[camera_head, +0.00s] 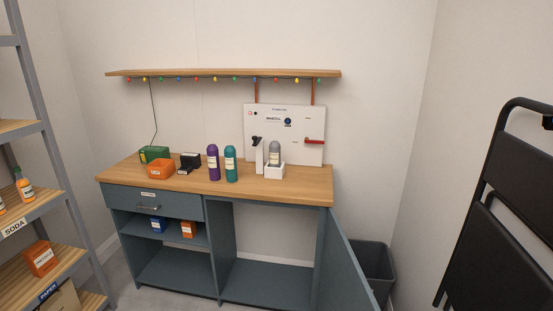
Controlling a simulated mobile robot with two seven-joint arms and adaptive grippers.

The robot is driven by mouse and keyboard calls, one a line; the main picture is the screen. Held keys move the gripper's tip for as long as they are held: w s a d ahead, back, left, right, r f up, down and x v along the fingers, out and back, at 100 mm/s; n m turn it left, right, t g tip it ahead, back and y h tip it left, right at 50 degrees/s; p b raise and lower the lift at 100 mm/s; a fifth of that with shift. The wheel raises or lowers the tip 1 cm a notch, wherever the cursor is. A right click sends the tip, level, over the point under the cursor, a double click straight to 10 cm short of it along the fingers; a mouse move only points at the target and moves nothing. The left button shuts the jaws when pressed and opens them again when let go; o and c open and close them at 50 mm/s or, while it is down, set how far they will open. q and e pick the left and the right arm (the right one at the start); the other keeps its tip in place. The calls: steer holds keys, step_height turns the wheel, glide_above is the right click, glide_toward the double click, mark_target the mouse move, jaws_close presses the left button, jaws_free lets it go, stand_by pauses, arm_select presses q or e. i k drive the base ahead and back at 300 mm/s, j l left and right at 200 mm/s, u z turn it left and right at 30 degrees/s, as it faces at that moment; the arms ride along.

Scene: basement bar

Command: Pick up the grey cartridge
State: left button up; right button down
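The grey cartridge (275,153) stands upright in a small white holder (274,171) on the wooden counter (306,184), in front of a white panel (310,150). Its lower part is hidden by the holder. A purple cartridge (213,163) and a teal cartridge (231,164) stand upright on the counter to its left. Neither of my grippers shows in the head view.
An orange box (160,169), a green box (155,153) and a black box (189,161) sit at the counter's left. A cabinet door (347,263) hangs open at the lower right, beside a grey bin (373,262). Shelving (42,205) stands left; folded black chairs (510,210) stand right.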

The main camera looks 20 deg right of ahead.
mark_target(275, 146)
steer(key=i+z, duration=0.15)
steer(key=z, duration=0.85)
steer(key=i+j+z, duration=0.3)
steer(key=z, duration=0.15)
steer(key=i+j+z, duration=0.55)
steer(key=j, duration=0.2)
steer(key=i+j, duration=0.15)
steer(key=j, duration=0.2)
steer(key=i+j+z, duration=0.15)
steer(key=j, duration=0.15)
